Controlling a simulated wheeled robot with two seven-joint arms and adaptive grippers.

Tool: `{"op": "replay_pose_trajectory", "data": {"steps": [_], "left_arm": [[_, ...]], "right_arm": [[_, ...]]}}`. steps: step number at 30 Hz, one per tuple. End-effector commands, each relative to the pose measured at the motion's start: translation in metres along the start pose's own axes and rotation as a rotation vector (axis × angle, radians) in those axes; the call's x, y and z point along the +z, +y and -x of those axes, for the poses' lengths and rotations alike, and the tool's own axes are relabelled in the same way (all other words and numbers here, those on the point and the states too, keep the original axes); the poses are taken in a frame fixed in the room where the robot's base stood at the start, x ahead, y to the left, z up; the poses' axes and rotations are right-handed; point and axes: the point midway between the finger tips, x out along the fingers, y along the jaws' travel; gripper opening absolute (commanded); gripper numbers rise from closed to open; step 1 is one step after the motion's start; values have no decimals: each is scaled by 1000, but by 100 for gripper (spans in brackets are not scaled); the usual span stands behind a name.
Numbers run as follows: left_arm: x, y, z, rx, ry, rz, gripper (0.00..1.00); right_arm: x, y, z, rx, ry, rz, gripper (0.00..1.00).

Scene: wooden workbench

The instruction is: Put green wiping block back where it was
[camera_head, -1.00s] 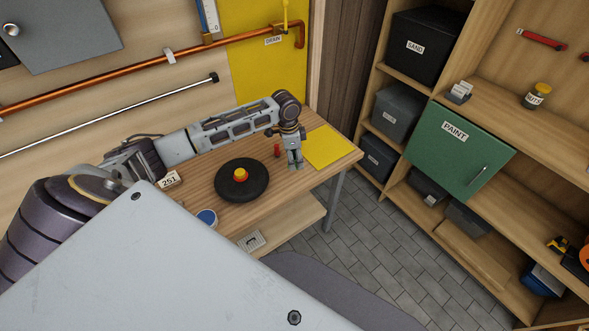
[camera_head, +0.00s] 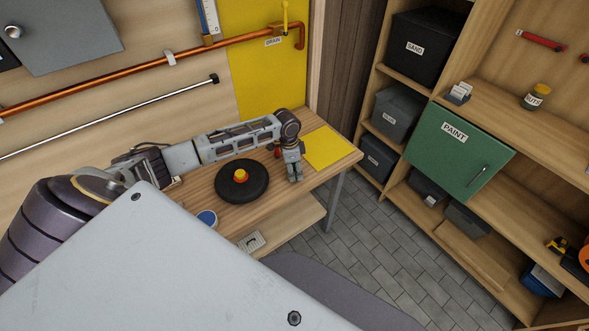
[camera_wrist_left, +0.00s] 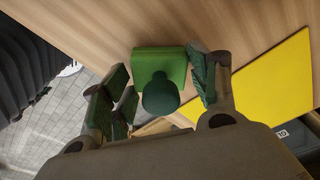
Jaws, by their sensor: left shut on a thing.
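My left gripper (camera_head: 295,174) is low over the workbench, near its front edge and beside the yellow sheet (camera_head: 328,147). In the left wrist view, the green wiping block (camera_wrist_left: 158,60) with its dark green rounded knob (camera_wrist_left: 160,94) sits between the two fingers of the left gripper (camera_wrist_left: 163,92), which is shut on it. The yellow sheet (camera_wrist_left: 265,85) lies to the right of the block there. In the head view the block is hidden by the gripper. Whether the block touches the wood cannot be told. My right gripper is out of view.
A black disc (camera_head: 222,189) with a red and yellow knob (camera_head: 241,176) lies left of the gripper. A small red object (camera_head: 277,152) stands close behind it. A blue round item (camera_head: 207,217) is near the bench's front edge. Shelves with a green PAINT door (camera_head: 455,155) stand right.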

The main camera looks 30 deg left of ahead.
Motion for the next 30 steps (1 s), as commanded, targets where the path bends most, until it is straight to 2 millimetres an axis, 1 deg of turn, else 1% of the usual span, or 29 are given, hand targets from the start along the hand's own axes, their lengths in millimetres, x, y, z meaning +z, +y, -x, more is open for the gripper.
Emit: {"op": "replay_pose_trajectory", "data": {"steps": [3, 15, 16, 21, 30], "left_arm": [[0, 0, -5, 0, 2, -1, 38], [0, 0, -7, 0, 2, 0, 38], [0, 0, -8, 0, 1, 0, 61], [0, 0, -8, 0, 1, 0, 82], [0, 0, -7, -1, 2, 0, 82]], "right_arm": [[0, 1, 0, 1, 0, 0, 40], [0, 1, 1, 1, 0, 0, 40], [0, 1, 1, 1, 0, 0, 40], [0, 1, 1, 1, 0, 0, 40], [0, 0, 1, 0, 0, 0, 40]]}}
